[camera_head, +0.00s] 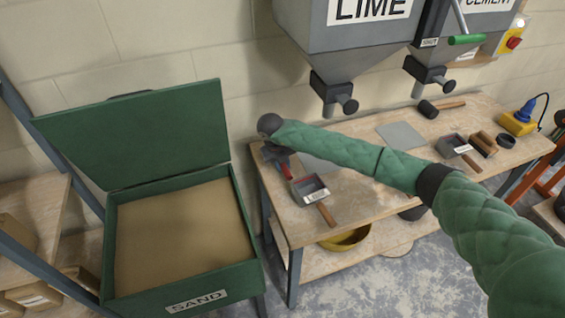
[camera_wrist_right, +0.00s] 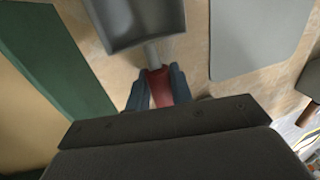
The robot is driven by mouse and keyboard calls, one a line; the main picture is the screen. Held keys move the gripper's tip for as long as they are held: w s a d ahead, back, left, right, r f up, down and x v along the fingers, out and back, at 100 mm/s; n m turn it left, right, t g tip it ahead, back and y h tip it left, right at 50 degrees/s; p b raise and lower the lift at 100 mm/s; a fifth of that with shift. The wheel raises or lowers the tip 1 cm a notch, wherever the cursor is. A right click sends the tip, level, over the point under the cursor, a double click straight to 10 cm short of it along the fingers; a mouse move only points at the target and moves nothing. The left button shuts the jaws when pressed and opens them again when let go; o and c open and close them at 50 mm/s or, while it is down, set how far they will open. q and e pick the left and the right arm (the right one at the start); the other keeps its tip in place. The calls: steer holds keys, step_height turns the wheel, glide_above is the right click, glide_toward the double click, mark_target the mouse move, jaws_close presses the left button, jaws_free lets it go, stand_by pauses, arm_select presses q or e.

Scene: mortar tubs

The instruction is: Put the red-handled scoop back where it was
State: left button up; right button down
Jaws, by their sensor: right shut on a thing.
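My right gripper (camera_head: 281,159) reaches over the left end of the bench. In the right wrist view its two blue-grey fingers (camera_wrist_right: 160,86) are shut on the red handle of the red-handled scoop (camera_wrist_right: 140,18). The scoop's grey pan points away from the gripper, over the bench top. In the head view the scoop's red handle (camera_head: 286,169) shows below the wrist, while the pan is mostly hidden. I cannot tell whether the scoop touches the bench. A grey mat (camera_wrist_right: 258,40) lies bare beside it. My left gripper is not in view.
The green sand tub (camera_head: 247,232) stands open left of the bench (camera_head: 350,205). A wooden-handled box scoop (camera_head: 309,188) lies close to my right gripper. Another scoop (camera_head: 454,146), a second grey mat (camera_head: 400,135) and a mallet (camera_head: 428,109) are farther right. Lime hopper (camera_head: 345,45) hangs above.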

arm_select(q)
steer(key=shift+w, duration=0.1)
arm_select(e)
steer(key=shift+f, duration=0.1)
steer(key=c, duration=1.2)
jaws_free()
steer(key=shift+c, duration=0.2)
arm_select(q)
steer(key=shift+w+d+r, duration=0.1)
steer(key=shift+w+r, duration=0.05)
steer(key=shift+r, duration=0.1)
arm_select(e)
steer(key=shift+r+b, duration=0.3)
steer(key=shift+r, duration=0.15)
arm_select(q)
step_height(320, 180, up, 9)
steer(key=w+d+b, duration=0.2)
steer(key=b, duration=0.1)
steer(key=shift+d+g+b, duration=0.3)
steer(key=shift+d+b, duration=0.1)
arm_select(e)
steer(key=v, duration=1.1)
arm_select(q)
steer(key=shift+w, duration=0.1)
arm_select(e)
steer(key=shift+a+r, duration=0.1)
